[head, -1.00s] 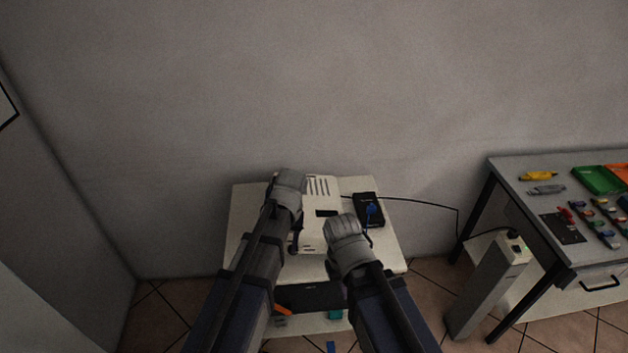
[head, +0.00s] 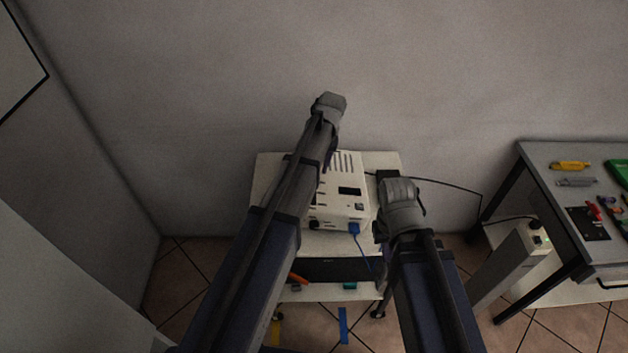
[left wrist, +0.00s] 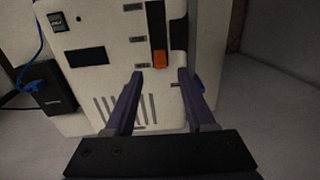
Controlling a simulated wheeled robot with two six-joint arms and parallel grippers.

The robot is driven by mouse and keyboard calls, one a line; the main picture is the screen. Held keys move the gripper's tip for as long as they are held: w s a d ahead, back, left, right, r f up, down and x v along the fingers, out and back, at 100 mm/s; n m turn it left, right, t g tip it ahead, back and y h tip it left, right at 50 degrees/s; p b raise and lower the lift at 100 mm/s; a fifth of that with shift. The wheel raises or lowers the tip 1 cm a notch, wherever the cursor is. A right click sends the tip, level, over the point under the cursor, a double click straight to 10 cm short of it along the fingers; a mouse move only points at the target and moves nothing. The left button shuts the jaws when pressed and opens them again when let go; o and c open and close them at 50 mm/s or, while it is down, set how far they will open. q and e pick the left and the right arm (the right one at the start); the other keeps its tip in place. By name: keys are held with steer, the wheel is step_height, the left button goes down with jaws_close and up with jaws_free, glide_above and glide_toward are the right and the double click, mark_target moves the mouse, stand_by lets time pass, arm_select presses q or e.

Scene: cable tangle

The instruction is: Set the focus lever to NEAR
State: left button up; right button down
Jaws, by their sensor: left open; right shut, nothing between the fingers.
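The white device (head: 351,212) stands on a small white table. In the left wrist view, the device (left wrist: 105,28) fills the upper middle. A dark slot (left wrist: 156,22) runs along it, with an orange lever tip (left wrist: 160,60) at its lower end in this view. The tip is beside the lowest of three small labels, whose print I cannot read. My left gripper (left wrist: 159,76) is open and empty, its purple fingers over the device just below the tip, with the tip lined up between them. My right gripper (head: 400,207) is shut and empty, right of the device.
A blue cable (head: 361,251) hangs from the device's front. A black box (left wrist: 48,90) with a blue plug lies beside the device. The wall is close behind. A grey workbench (head: 549,205) with tools and a white floor post (head: 513,262) stand at right.

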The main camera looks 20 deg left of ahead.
arm_select(q)
steer(key=f+b, duration=0.3)
steer(key=a+f+b, duration=0.1)
steer(key=f, duration=0.1)
steer(key=shift+s+f, duration=0.1)
steer(key=shift+f, duration=0.1)
steer(key=shift+r, duration=0.1)
steer(key=shift+c, duration=0.2)
jaws_close()
stand_by(1.0)
